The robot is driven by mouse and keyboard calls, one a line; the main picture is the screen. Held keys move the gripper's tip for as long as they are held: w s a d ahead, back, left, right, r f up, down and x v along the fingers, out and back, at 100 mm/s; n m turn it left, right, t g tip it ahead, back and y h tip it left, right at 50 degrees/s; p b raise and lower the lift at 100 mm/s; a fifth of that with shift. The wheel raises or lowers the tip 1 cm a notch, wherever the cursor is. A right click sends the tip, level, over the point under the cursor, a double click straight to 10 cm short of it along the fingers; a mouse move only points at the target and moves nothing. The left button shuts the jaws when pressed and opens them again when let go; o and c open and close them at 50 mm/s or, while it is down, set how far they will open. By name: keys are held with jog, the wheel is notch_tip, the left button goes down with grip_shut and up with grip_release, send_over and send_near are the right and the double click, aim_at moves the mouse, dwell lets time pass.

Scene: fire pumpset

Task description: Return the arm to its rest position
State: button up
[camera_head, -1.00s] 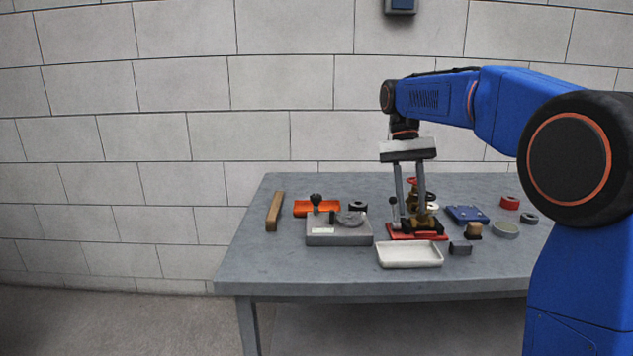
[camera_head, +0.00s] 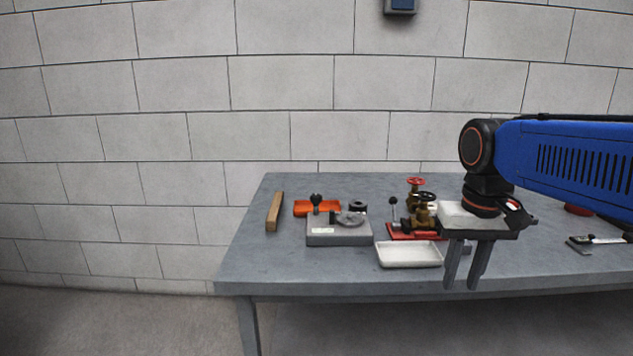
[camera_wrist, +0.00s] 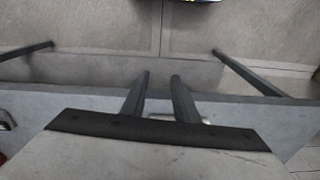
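My gripper (camera_head: 462,284) hangs pointing down at the front edge of the table, right of the white tray. Its two fingers are apart with nothing between them. The wrist view also shows the two empty fingers (camera_wrist: 160,80) with a gap between them, over the table's front edge and the floor. My blue arm reaches in from the right side of the head view. The red-based valve assembly (camera_head: 416,219), with brass bodies and a red handwheel, stands on the table behind and left of my gripper. Its right side is close to my gripper's outline.
The grey table (camera_head: 265,265) holds a white tray (camera_head: 409,254), a grey block fixture (camera_head: 338,236), an orange tray (camera_head: 318,208) and a wooden bar (camera_head: 274,212). A caliper-like tool (camera_head: 597,240) lies at right. My arm hides some right-side items. A block wall stands behind.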

jog(key=s+d+f+n+t, duration=0.1)
jog(key=s+f+t, duration=0.3)
jog(key=s+f, duration=0.7)
jog(key=shift+d, duration=0.35)
